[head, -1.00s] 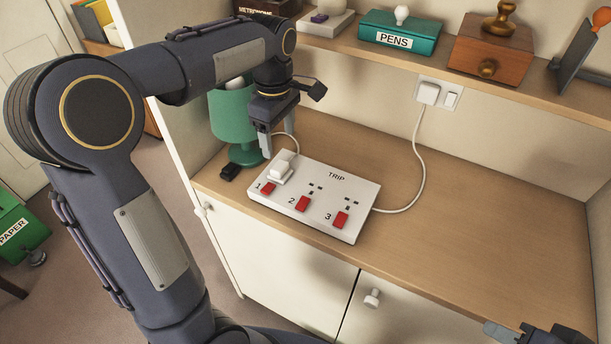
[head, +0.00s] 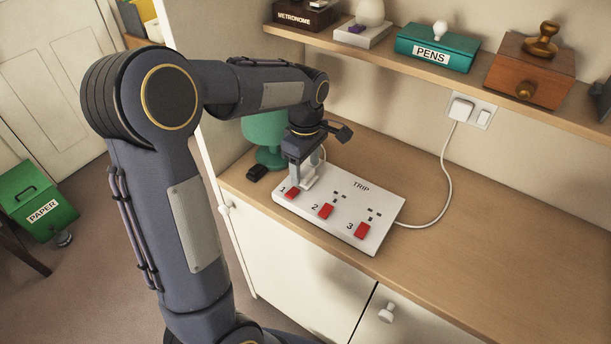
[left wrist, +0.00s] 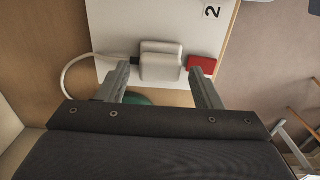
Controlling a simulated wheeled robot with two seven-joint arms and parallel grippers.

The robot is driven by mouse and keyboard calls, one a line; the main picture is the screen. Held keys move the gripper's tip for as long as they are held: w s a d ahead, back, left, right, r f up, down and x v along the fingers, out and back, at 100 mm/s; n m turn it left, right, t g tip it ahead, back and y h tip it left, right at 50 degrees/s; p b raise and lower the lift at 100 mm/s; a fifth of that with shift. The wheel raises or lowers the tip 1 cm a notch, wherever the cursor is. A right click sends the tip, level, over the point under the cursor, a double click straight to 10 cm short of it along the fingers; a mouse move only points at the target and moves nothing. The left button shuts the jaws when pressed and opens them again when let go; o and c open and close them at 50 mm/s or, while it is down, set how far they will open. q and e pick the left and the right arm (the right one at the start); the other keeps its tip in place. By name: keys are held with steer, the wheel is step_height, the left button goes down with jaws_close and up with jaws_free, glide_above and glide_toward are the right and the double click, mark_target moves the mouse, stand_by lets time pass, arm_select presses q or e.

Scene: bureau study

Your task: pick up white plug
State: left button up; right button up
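The white plug (head: 309,180) sits at socket 1 of the white trip block (head: 350,222), partly hidden by my fingers in the head view. My left gripper (head: 301,176) points down at it. In the left wrist view the plug (left wrist: 161,62) shows between the two grey fingertips of the gripper (left wrist: 160,74), with a gap on each side. The fingers are open. A white cord (left wrist: 72,72) runs off to the left there. My right gripper is not in view.
Red switches (head: 326,211) line the block's front edge. A green lamp (head: 265,130) and a small black object (head: 257,172) stand close to my left gripper. A shelf (head: 450,75) overhangs the back. The desk's right side (head: 480,230) is clear.

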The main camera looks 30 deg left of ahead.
mark_target(304, 172)
arm_select(q)
steer(key=c, duration=0.9)
steer(key=shift+o, duration=0.2)
steer(key=shift+r, duration=0.1)
steer(key=shift+r, duration=0.25)
steer(key=r, duration=0.3)
steer(key=shift+s+r, duration=0.1)
steer(key=shift+s, duration=0.15)
steer(key=s+a+r, duration=0.1)
steer(key=s+r, duration=0.9)
steer(key=s, duration=0.3)
steer(key=shift+s+r, duration=0.2)
steer(key=shift+r, duration=0.15)
